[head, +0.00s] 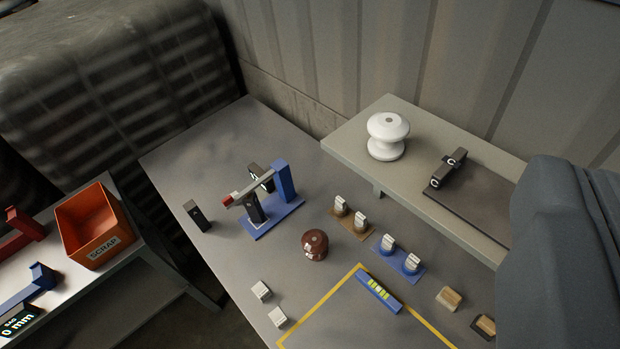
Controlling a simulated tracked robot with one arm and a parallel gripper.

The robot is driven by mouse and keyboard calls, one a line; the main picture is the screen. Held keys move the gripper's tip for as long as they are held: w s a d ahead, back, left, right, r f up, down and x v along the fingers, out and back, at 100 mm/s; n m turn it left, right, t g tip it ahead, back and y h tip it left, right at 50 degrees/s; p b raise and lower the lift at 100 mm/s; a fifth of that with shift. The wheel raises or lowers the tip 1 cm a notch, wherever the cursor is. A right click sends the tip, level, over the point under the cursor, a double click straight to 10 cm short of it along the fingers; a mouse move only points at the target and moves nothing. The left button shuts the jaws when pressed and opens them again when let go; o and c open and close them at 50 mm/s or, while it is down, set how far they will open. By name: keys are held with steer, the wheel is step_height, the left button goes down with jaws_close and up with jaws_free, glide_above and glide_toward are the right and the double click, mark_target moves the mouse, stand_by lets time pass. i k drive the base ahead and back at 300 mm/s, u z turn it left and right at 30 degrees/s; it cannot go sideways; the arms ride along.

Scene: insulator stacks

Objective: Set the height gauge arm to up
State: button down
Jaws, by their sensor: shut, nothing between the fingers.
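The height gauge is on the grey table left of centre. It has a blue base (275,221) and an upright blue post (285,181). Its light grey arm (250,189) reaches from the post to the left and ends in a red tip (228,200). The arm passes above dark blocks (254,208) on the base; whether it touches them I cannot tell. My gripper's fingers are not in view; only a large dark grey part of my own arm fills the right edge and hides what is behind it.
A separate black block (197,215) stands left of the gauge. A brown insulator piece (315,244) and small holders (351,216) are to its right. A raised shelf (350,136) carries a white insulator (387,135). An orange scrap bin (94,228) is at left.

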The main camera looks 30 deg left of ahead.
mark_target(227, 202)
steer(key=z, duration=1.4)
steer(key=k, duration=1.8)
steer(key=u, duration=1.65)
steer(key=i, duration=1)
